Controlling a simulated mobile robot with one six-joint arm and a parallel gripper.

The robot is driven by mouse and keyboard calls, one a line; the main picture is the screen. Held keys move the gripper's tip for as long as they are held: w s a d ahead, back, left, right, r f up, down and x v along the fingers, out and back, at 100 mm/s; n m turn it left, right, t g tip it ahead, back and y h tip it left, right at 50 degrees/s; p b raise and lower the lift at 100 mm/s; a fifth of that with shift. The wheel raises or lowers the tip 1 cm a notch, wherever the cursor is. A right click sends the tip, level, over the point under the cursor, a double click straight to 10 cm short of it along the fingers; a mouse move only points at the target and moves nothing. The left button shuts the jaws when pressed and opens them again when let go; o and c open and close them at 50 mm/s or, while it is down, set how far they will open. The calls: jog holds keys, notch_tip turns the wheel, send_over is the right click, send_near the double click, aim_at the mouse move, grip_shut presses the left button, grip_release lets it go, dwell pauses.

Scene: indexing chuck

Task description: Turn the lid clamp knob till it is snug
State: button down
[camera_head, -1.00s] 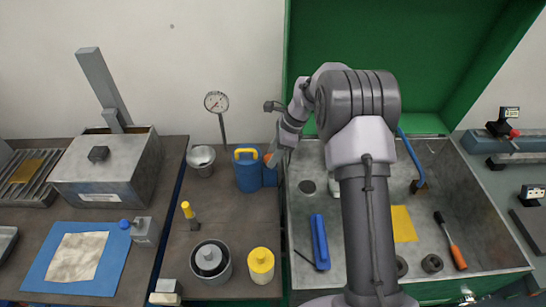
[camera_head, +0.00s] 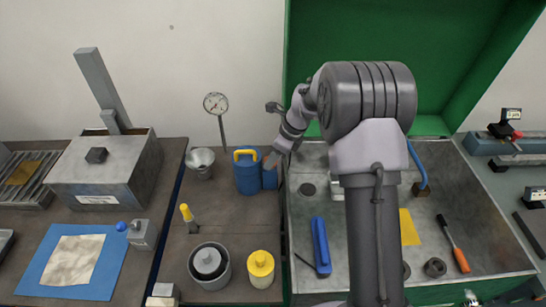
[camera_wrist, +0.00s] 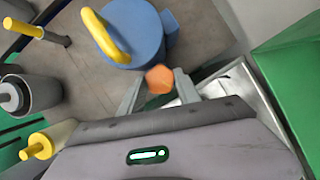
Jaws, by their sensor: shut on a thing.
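An orange knob (camera_wrist: 159,79) with a faceted outline sits between my fingertips in the wrist view. My gripper (camera_wrist: 158,84) is shut on it, with one finger on each side. In the head view my gripper (camera_head: 271,162) is just right of a blue canister (camera_head: 246,178) with a yellow handle, above its blue side block (camera_head: 270,179). The canister also fills the top middle of the wrist view (camera_wrist: 132,38). The knob's base and what it is fixed to are hidden. The orange is hardly visible in the head view.
A dial gauge on a stem (camera_head: 216,104) and a metal cup (camera_head: 200,162) stand left of the canister. A yellow-handled tool (camera_head: 188,216), a grey pot (camera_head: 209,266) and a yellow container (camera_head: 260,268) stand in front. A metal tray (camera_head: 300,235) lies to the right.

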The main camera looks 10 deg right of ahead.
jog(key=c, duration=0.9)
grip_release()
jog(key=shift+o, duration=0.2)
jog(key=p+v, duration=0.4)
jog(key=v, duration=1.3)
jog(key=shift+r, duration=0.25)
jog(key=shift+w, duration=0.1)
